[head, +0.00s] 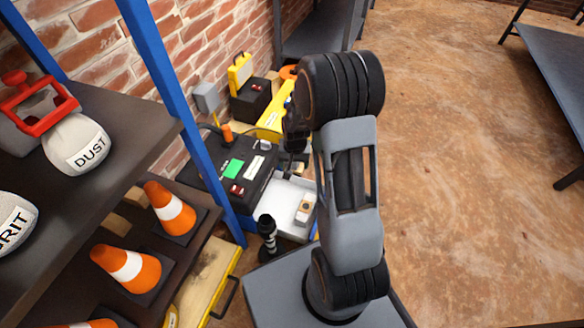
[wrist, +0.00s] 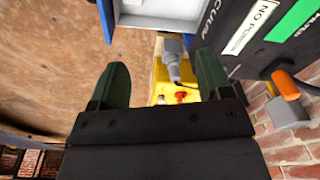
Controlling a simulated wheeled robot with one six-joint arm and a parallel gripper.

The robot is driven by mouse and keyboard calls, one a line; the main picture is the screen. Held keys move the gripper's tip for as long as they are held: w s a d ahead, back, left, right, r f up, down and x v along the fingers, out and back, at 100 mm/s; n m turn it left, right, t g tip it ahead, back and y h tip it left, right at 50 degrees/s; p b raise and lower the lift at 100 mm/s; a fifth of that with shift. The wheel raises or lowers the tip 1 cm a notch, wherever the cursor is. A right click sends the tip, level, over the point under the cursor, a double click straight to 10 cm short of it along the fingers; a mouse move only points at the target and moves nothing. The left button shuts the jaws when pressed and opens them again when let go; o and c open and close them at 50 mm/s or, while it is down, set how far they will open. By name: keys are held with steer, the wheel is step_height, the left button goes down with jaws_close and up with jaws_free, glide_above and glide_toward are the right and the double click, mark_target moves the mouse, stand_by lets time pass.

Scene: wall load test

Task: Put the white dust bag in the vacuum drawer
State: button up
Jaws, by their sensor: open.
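The white dust bag (head: 77,143), marked DUST, lies on the upper shelf at the left of the head view, beside a red frame-like handle. The vacuum (head: 213,163) is a black box with a green label against the brick wall. My gripper (wrist: 162,78) is open and empty in the wrist view. It is near the vacuum, far from the dust bag. In the head view my arm hides much of it. The wrist view also shows the vacuum (wrist: 240,75).
A white GRIT bag (head: 14,222) sits on the same shelf (head: 125,125). A blue post (head: 165,70) stands between shelf and vacuum. Orange cones (head: 170,210) fill the lower shelf. A yellow case (wrist: 172,72) lies beyond my fingers.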

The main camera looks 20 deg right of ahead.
steer(key=s+a+r+n, duration=0.2)
steer(key=s+a+r, duration=0.1)
steer(key=s+r, duration=0.4)
steer(key=s+a+r+n+t, duration=0.1)
steer(key=s+a+r+n, duration=0.2)
steer(key=s+r, duration=0.4)
steer(key=shift+s+a+r, duration=0.4)
steer(key=shift+a+r, duration=0.4)
steer(key=shift+r, duration=1.55)
